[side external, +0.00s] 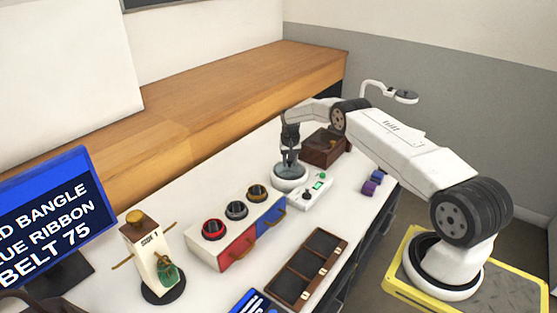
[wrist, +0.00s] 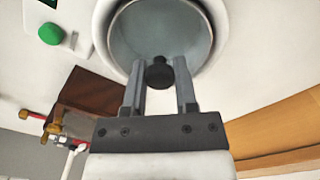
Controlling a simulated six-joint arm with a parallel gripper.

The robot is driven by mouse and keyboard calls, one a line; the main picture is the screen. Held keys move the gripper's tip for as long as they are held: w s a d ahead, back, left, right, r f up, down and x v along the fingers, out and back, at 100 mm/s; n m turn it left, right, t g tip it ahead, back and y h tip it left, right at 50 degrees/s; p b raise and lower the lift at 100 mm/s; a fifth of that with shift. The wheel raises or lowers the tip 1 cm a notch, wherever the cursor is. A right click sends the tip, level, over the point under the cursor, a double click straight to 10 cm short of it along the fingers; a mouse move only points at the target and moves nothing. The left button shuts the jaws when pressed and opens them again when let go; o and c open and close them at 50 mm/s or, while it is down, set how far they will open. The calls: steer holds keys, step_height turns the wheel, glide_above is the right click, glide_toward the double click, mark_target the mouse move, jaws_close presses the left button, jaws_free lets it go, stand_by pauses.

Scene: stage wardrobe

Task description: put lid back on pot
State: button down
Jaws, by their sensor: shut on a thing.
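My gripper (wrist: 160,62) points down over a round white pot (wrist: 223,22) and is shut on the black knob (wrist: 158,76) of a grey-blue, glassy lid (wrist: 165,30). In the wrist view the lid's disc appears inside the pot's white rim. In the side view, my gripper (side external: 289,163) is above the pot (side external: 288,183), with the lid (side external: 290,172) at its top. I cannot tell whether the lid rests on the rim or hovers just above it. The pot's inside is hidden.
A white control box with a green button (side external: 318,186) adjoins the pot. A brown box (side external: 325,148) stands close behind.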

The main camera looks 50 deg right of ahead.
stand_by(0.4)
jaws_free()
steer(key=shift+r, duration=0.2)
stand_by(0.3)
steer(key=shift+r, duration=3.25)
jaws_close()
